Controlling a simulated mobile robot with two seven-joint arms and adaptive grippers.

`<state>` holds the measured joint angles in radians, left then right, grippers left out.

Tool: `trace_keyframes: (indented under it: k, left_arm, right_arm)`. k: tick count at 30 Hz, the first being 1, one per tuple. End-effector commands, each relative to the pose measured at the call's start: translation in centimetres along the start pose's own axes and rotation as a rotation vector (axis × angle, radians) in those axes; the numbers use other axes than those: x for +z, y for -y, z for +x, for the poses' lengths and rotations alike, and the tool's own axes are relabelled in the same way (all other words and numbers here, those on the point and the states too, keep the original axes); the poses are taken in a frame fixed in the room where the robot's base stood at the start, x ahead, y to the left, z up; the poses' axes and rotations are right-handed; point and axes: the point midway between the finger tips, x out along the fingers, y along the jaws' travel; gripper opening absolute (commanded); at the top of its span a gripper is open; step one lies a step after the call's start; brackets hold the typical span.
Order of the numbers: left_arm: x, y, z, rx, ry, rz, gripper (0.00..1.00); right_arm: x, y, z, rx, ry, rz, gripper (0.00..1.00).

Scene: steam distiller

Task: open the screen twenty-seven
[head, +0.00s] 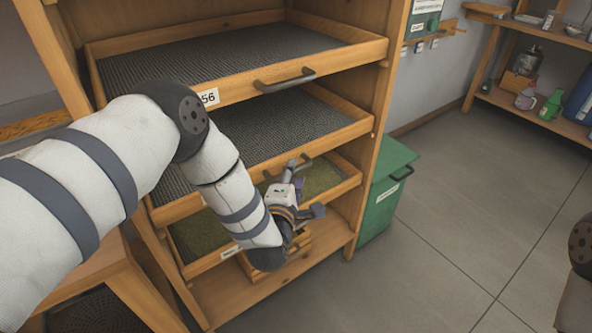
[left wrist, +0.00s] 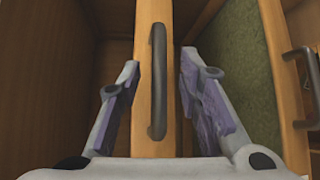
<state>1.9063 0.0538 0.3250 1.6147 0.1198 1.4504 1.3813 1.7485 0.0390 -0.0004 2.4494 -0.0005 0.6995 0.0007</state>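A wooden rack (head: 372,150) holds several sliding screens. The top screen (head: 230,52) has grey mesh and a label (head: 209,97) reading "56". The middle screen (head: 270,127) also has grey mesh. The lowest large screen (head: 202,234) holds green material; its label (head: 231,252) is too small to read, so I cannot tell which is twenty-seven. My left gripper (head: 304,190) is at this green screen's front. In the left wrist view, its open fingers (left wrist: 159,68) straddle the dark handle (left wrist: 158,112), with gaps on both sides. My right gripper is out of view.
A green bin (head: 385,190) stands right of the rack. Open grey floor (head: 450,200) lies to the right. Shelves with bottles (head: 551,105) stand at the back right.

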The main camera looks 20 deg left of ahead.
Motion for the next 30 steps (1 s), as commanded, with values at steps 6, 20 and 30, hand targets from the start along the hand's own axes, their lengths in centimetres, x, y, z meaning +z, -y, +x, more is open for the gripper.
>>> trace_keyframes:
  k: [6,20,30]
  left_arm:
    - [0.0,0.1,2.1,-0.002,0.001,0.000,0.32]
    - [0.0,-0.1,2.2,0.000,0.001,0.001,0.00]
    - [0.1,0.1,2.7,-0.001,0.000,0.000,0.00]
  right_arm:
    - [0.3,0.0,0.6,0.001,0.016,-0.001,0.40]
    - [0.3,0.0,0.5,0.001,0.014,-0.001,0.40]
    - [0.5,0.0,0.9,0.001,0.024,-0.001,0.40]
